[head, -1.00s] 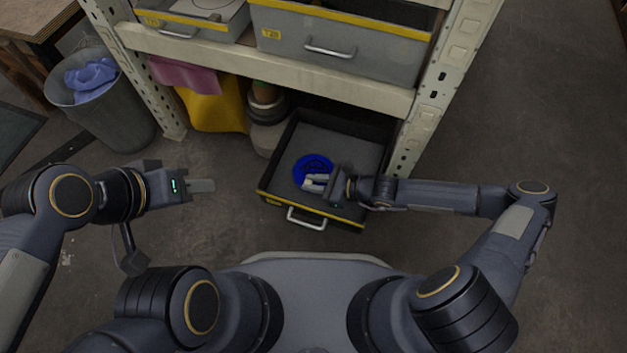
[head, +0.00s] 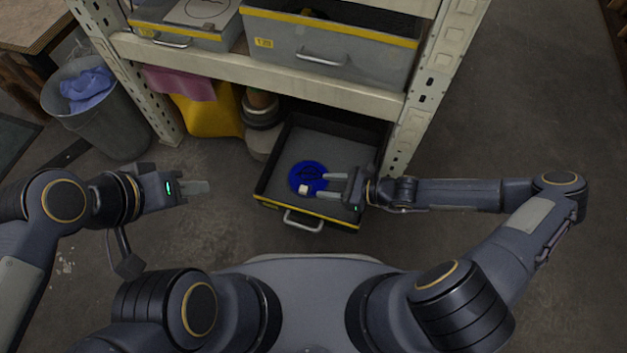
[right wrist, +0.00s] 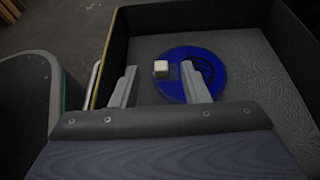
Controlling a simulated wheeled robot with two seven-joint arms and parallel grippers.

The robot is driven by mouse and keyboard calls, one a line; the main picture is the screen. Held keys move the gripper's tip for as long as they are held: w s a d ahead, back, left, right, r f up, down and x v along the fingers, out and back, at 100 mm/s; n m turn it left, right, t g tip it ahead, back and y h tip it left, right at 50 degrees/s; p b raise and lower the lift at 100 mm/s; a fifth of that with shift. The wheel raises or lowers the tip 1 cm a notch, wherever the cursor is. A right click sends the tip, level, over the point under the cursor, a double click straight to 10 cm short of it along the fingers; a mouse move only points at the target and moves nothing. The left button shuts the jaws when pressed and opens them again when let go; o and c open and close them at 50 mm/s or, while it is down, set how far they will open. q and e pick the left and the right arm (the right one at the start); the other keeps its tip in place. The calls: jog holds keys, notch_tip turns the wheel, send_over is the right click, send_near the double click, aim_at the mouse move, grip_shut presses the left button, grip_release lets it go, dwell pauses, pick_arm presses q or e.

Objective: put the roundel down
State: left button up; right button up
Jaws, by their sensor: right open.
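The blue roundel (head: 308,176) lies flat on the floor of the open drawer (head: 352,151), left of its middle. A small pale block (head: 304,189) sits on its near part; both also show in the right wrist view, the roundel (right wrist: 205,72) with a dark curved mark and the block (right wrist: 161,68). My right gripper (head: 322,184) is open, its fingers pointing left over the roundel's right side, with nothing gripped between them. The fingers (right wrist: 158,88) hide a little of the disc. My left gripper (head: 207,187) is outside the drawer to the left, and its jaw gap is not clear.
The drawer has dark walls, a yellow-edged front and a handle (head: 304,222). A shelf post (head: 408,130) stands right of it. Grey boxes (head: 330,52) sit above. A bin (head: 105,112) with blue cloth is at left.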

jog(key=shift+p+v, duration=0.55)
jog(key=shift+v, duration=2.25)
jog(key=s+d+r+n+g+h, duration=0.1)
jog(key=d+r+n+h, duration=0.25)
jog(key=r+n, duration=0.4)
jog(key=s+d+r+n+g+h, duration=0.2)
jog(key=d+r+n, duration=0.25)
jog(key=r, duration=0.55)
jog(key=s+d+r+n+t+h, duration=0.3)
jog(key=s+r+n, duration=0.5)
jog(key=s+r, duration=0.4)
notch_tip(320, 180, up, 2)
jog(key=shift+t, duration=0.7)
jog(key=shift+d+h, duration=0.1)
jog(key=shift+h, duration=0.15)
